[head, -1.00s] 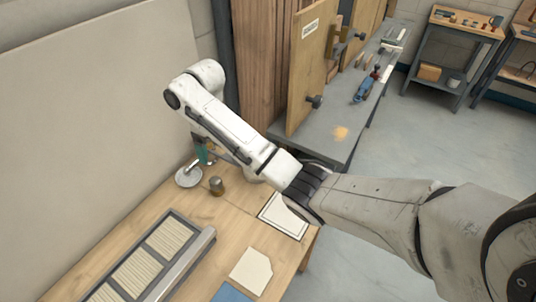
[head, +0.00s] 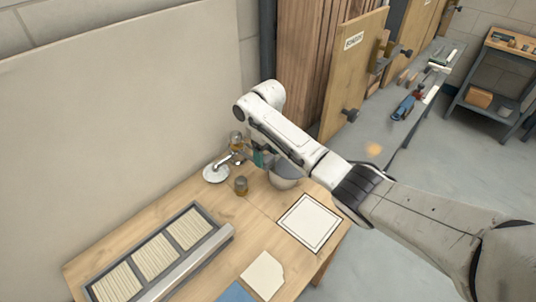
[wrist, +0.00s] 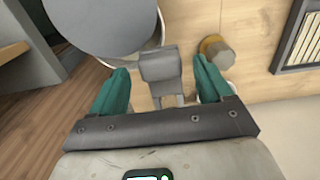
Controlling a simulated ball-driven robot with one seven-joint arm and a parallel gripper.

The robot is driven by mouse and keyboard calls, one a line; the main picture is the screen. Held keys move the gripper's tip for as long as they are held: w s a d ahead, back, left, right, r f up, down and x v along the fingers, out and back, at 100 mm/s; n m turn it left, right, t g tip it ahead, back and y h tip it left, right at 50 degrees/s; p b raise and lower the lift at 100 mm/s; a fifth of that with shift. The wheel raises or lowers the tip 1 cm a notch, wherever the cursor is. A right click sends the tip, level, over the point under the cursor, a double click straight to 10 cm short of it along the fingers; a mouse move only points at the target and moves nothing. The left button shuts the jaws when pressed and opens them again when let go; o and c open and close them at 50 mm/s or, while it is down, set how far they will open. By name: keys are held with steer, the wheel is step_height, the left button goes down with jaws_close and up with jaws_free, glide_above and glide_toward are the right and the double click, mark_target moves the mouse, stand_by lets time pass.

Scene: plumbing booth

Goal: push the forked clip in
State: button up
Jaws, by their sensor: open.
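My gripper (wrist: 160,90) is open, with its two teal fingers spread. In the head view its teal part (head: 260,158) is just right of a metal fitting with a brass top (head: 237,141) on a round pale base (head: 215,173). In the wrist view a grey block with a narrower, slotted lower end (wrist: 161,68) stands between the fingers, with gaps on both sides. It may be the forked clip, but I cannot tell for sure. I cannot make out the clip in the head view, nor whether it is seated.
A short brass cylinder (head: 241,186) stands on the wooden bench near the base; it also shows in the wrist view (wrist: 217,50). A grey bowl-like shape (head: 284,178) is under my arm. A slatted tray (head: 225,234) and a framed white sheet (head: 309,222) lie in front.

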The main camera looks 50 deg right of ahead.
steer(key=shift+f, duration=0.45)
